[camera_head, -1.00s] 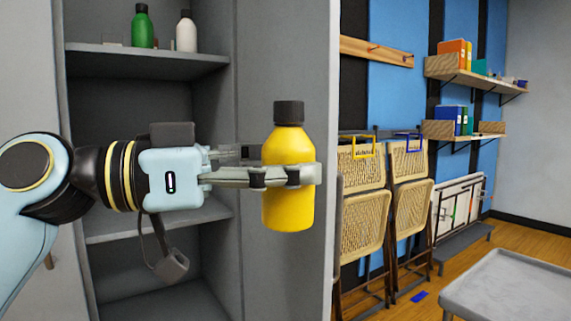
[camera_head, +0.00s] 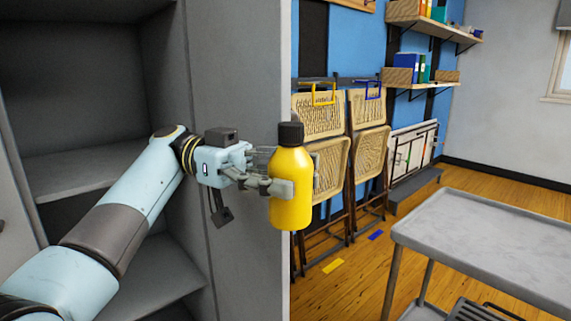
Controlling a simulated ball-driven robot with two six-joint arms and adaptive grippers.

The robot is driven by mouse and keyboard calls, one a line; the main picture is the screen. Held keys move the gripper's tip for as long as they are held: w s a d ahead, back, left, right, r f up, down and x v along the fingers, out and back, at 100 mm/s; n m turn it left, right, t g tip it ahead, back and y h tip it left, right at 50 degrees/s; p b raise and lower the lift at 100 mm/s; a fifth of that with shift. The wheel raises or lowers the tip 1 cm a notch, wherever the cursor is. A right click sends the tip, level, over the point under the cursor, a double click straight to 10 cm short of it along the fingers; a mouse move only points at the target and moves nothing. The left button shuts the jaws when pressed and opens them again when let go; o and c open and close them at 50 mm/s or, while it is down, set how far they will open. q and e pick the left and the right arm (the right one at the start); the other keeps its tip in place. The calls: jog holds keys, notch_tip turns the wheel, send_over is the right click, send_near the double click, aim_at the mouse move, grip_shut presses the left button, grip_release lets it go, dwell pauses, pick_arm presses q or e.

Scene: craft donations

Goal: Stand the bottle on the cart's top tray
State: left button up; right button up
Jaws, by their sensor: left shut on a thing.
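A yellow bottle (camera_head: 291,205) with a dark cap is held upright in the air, in front of the edge of the grey cabinet. My left gripper (camera_head: 279,183) is shut on the bottle's body, its fingers around it. The cart's grey top tray (camera_head: 490,240) is at the lower right, apart from the bottle, with a bare visible surface. The tray's right part runs out of the picture. My right gripper is not in view.
The open cabinet with grey shelves (camera_head: 95,170) stands at the left, behind my left arm. Folded chairs (camera_head: 340,160) lean against the blue and black wall. A lower dark slatted part (camera_head: 475,310) shows under the tray. Wooden floor (camera_head: 350,290) lies clear between the cabinet and the cart.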

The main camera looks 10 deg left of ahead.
pick_arm(q)
jog(key=s+a+f+n+t, duration=0.2)
jog(key=s+a+f+t, duration=0.15)
jog(key=f, duration=0.35)
jog(key=s+a+f+n+t+h, duration=0.1)
jog(key=s+a+f+n+t, duration=0.1)
jog(key=s+f+n+t, duration=0.3)
jog(key=s+a+f+t, duration=0.1)
jog(key=a+f+t, duration=0.15)
jog(key=f, duration=0.55)
jog(key=w+a+r+n+t+y, duration=0.3)
jog(key=r+n+t+y, duration=0.1)
jog(key=r, duration=0.5)
jog(key=w+a+r+n+t+y, duration=0.3)
jog(key=r+n+t, duration=0.3)
jog(key=r, duration=0.3)
jog(key=shift+w+a+t+y, duration=0.2)
jog(key=shift+a+t+y, duration=0.35)
jog(key=shift+t+y, duration=0.35)
